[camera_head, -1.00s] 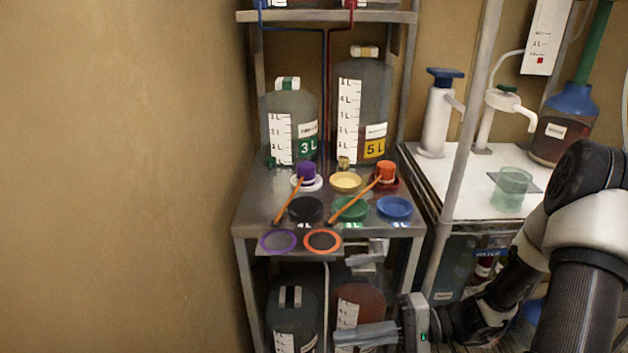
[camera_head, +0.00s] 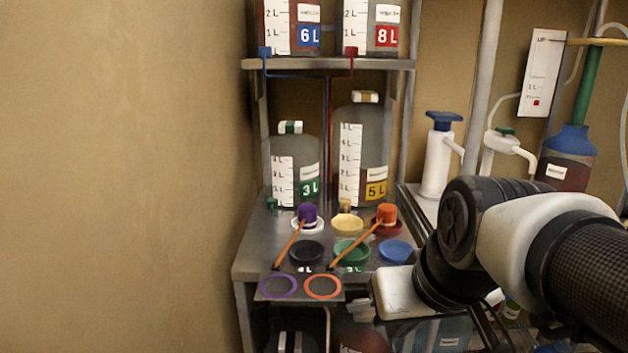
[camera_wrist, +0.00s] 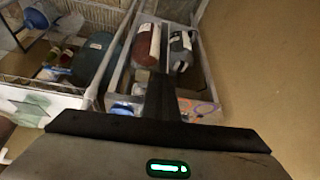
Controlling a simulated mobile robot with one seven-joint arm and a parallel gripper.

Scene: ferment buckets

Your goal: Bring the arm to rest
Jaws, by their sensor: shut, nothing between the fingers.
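In the head view my gripper (camera_head: 360,310) is at the lower middle, just right of the small plate with the purple and orange rings. Its pale body is close to the front edge of the metal shelf, and its fingers point left. My arm (camera_head: 500,225) is bent and reaches in from the right edge, covering part of the white table. In the wrist view the dark fingers (camera_wrist: 163,95) are together with nothing held. I cannot tell how far the fingers are from the shelf edge.
The metal shelf (camera_head: 252,262) holds the 3 L bottle (camera_head: 290,165), the 5 L bottle (camera_head: 362,150), several coloured dishes, and purple (camera_head: 306,215) and orange (camera_head: 386,214) cups with sticks. A white pump bottle (camera_head: 440,160) stands right. The wall side at left is clear.

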